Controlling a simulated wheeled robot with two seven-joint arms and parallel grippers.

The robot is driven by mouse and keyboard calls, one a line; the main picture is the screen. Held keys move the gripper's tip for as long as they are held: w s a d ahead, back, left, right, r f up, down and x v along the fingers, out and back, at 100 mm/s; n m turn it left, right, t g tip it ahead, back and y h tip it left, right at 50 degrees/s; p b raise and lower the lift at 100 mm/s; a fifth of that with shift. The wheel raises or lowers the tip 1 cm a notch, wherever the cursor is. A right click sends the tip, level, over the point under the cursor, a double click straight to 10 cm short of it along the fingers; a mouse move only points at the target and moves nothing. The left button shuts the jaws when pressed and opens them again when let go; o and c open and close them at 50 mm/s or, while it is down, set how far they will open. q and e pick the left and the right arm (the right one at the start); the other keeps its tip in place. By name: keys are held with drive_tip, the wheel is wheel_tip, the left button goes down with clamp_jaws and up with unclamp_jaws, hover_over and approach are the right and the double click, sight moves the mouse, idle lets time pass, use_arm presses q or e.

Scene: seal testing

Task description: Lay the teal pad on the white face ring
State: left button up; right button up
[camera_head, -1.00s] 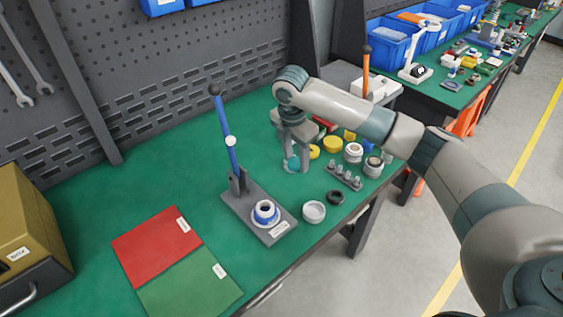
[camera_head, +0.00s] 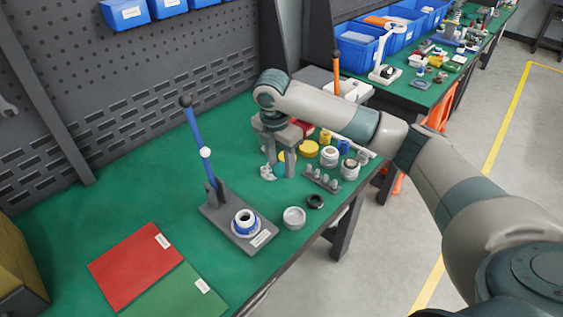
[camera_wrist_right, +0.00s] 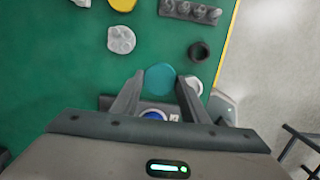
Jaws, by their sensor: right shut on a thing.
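My right gripper (camera_head: 279,166) hangs over the green bench, fingers pointing down. It is shut on the teal pad (camera_wrist_right: 160,78), a round disc between the fingertips in the wrist view. A little teal shows at the fingers in the head view. A blue part with a white ring (camera_head: 245,222) sits on the grey base of the lever fixture (camera_head: 213,211), in front and left of the gripper. Its blue part (camera_wrist_right: 153,115) shows between the fingers in the wrist view, partly hidden. The pad is apart from it. My left gripper is not in view.
A white cup (camera_head: 294,217) and a black ring (camera_head: 315,201) lie right of the fixture. A pale lumpy piece (camera_head: 267,173) is beside the gripper. A peg rack (camera_head: 321,181) and yellow parts stand behind. Red (camera_head: 135,266) and green mats lie left. The blue lever stands tall.

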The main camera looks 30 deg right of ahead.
sight(245, 216)
drive_tip(key=shift+a+r+p, duration=0.15)
drive_tip(key=shift+a+p, duration=0.15)
drive_tip(key=s+a+n+p, duration=0.1)
drive_tip(key=a+p, duration=0.2)
drive_tip(key=a, duration=0.1)
drive_tip(key=s+a+n+p, duration=0.2)
drive_tip(key=a+p, duration=0.2)
drive_tip(key=s+a+n+p, duration=0.2)
drive_tip(key=a+p, duration=0.2)
drive_tip(key=shift+a+r+t, duration=0.1)
drive_tip(key=shift+t, duration=0.2)
drive_tip(key=shift+s+a+n, duration=0.2)
drive_tip(key=shift+a+n, duration=0.1)
drive_tip(key=shift+n, duration=0.1)
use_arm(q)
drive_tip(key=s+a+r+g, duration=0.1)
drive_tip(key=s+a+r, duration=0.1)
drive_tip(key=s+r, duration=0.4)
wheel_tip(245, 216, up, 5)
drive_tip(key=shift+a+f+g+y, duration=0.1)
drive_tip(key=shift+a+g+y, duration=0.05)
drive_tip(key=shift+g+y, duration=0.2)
use_arm(e)
drive_tip(key=shift+s+a+f+y, duration=0.15)
drive_tip(key=shift+a+f+y, duration=0.1)
drive_tip(key=shift+y, duration=0.05)
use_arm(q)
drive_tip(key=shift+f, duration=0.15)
use_arm(e)
drive_tip(key=shift+f, duration=0.1)
